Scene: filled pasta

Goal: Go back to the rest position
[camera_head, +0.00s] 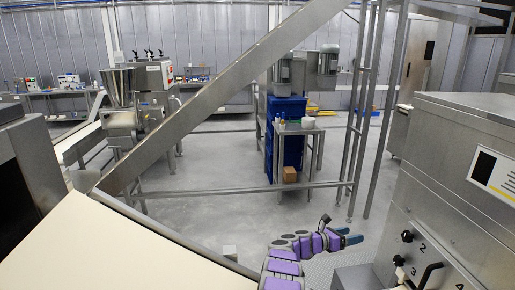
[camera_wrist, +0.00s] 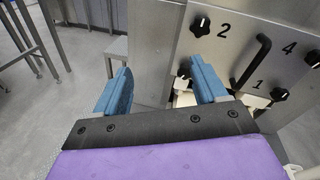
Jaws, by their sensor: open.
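My gripper (camera_head: 347,237) is at the end of my purple arm, low and right of centre in the head view. In the wrist view, its two blue fingers (camera_wrist: 160,92) stand wide apart with nothing between them. The gripper is just left of a steel machine (camera_head: 455,150) with numbered black knobs. In the wrist view, the machine's panel (camera_wrist: 222,60) fills the right half, with knobs and a black handle (camera_wrist: 253,62). The right finger appears in front of the panel. I cannot tell how far it is from it.
A cream-coloured belt or board (camera_head: 90,250) fills the lower left. A slanted steel beam (camera_head: 220,95) crosses above it. A small steel table (camera_head: 300,128) stands further back beside blue crates (camera_head: 285,108). Open grey floor (camera_head: 215,215) lies in the middle.

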